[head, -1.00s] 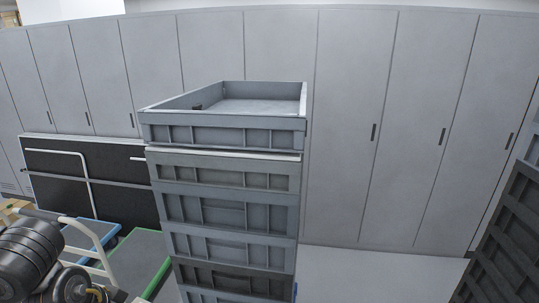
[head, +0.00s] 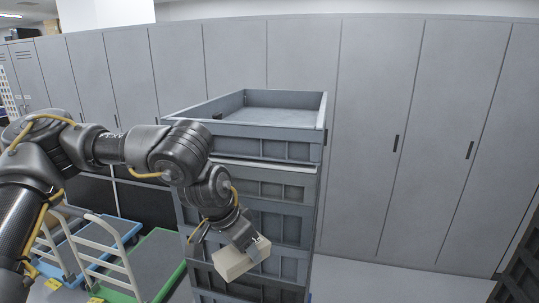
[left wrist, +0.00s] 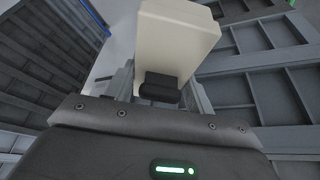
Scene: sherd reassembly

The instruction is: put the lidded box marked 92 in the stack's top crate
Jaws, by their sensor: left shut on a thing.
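A pale cream box (head: 243,261) is held in my left gripper (head: 243,243), in front of the crate stack and well below its top. In the left wrist view the same box (left wrist: 178,35) stands out from the shut jaws (left wrist: 160,88). I cannot make out a number on it. The stack's top crate (head: 263,147) is grey and open at the top, and the visible part of its inside looks empty. My left arm hides part of the stack's left side. My right gripper is not in view.
Grey lockers (head: 375,130) line the back wall. Trolleys with a blue deck (head: 85,255) and a green-edged deck (head: 145,262) stand at the left. Another dark crate stack (head: 522,265) is at the right edge. Bare floor (head: 390,280) lies between the stacks.

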